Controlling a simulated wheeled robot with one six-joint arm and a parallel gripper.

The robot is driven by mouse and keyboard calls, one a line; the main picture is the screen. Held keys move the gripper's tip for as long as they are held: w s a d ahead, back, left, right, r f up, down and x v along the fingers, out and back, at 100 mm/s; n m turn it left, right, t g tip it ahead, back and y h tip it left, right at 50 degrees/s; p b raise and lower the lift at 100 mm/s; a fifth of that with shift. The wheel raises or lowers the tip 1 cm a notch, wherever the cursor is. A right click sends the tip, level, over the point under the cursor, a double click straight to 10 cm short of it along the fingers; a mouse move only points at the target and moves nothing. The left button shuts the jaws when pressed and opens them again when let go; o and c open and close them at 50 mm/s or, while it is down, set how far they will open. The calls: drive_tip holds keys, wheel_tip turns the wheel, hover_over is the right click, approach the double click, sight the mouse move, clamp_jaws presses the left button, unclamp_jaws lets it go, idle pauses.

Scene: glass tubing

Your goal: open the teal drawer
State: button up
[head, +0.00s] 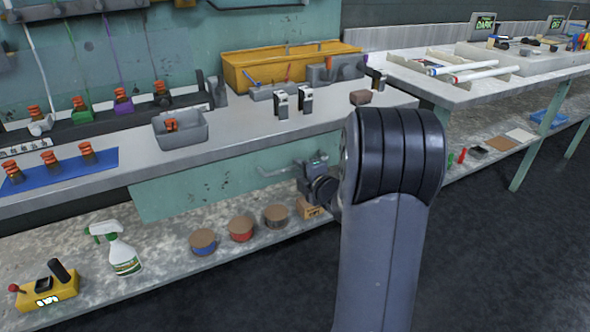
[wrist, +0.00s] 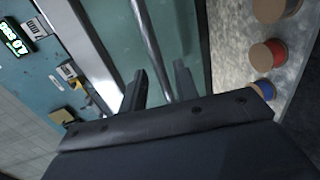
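The teal drawer (head: 200,187) is under the grey workbench top in the head view, and its front looks flush beneath the bench. In the wrist view its teal front (wrist: 183,35) fills the upper middle, with a long metal bar handle (wrist: 146,35) crossing it. My gripper (wrist: 160,82) is open, its two dark fingers apart, one on each side of the bar in the picture. I see no finger touching the bar, and the depth between them is unclear. In the head view my arm hides part of the drawer's right side and most of my gripper.
The bench top holds a grey bin (head: 181,130) and a yellow tray (head: 285,65). Dark floor lies open at the right.

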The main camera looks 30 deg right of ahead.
sight(297, 168)
drive_tip(key=shift+x, duration=1.65)
clamp_jaws()
